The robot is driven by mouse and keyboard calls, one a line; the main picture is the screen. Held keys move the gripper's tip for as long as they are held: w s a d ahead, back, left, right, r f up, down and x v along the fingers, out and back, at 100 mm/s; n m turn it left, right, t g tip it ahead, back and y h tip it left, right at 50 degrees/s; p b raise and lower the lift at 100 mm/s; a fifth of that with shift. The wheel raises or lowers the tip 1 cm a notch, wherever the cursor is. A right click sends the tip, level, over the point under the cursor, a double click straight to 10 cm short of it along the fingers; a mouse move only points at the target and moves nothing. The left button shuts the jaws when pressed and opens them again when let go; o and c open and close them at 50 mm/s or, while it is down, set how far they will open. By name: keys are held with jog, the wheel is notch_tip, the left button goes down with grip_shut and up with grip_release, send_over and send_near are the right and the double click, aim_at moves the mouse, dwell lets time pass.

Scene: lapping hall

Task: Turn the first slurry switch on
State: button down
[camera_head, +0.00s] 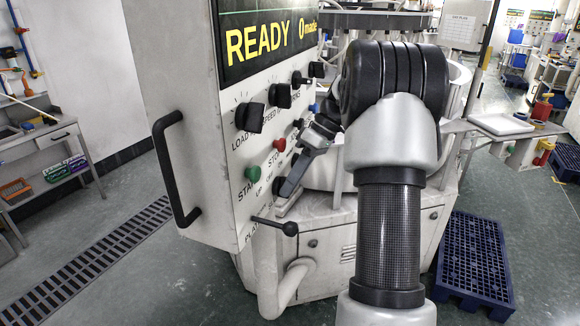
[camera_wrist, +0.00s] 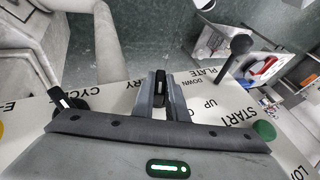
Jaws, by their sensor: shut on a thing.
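A black slurry switch (camera_wrist: 160,79) with a pale mark on its face shows between my fingers in the wrist view. My gripper (camera_wrist: 160,96) is shut on it, one finger on each side. The mark runs roughly along the fingers; the switch's own label is hidden. A second black switch (camera_wrist: 62,99) with a pale mark sits to the left, free of the fingers, its mark tilted. In the head view, my gripper (camera_head: 287,184) is at the lower right part of the control panel (camera_head: 235,105), below the red stop button (camera_head: 279,145); it hides the held switch.
A green start button (camera_head: 251,172) and the black-knobbed plate lever (camera_head: 289,228) are close to my gripper. Black knobs (camera_head: 249,117) line the panel under the READY display (camera_head: 262,40). A handle (camera_head: 172,170) sticks out at left. A blue pallet (camera_head: 473,262) lies on the floor.

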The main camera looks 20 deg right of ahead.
jog(key=shift+g+y+p, duration=0.4)
jog(key=shift+y+p, duration=0.1)
jog(key=shift+p, duration=0.25)
jog(key=c, duration=1.8)
grip_release()
jog(key=shift+o, duration=0.2)
jog(key=p+v, duration=0.3)
jog(key=v, duration=1.4)
jog(key=shift+d+p, duration=0.2)
jog(key=shift+p, duration=0.2)
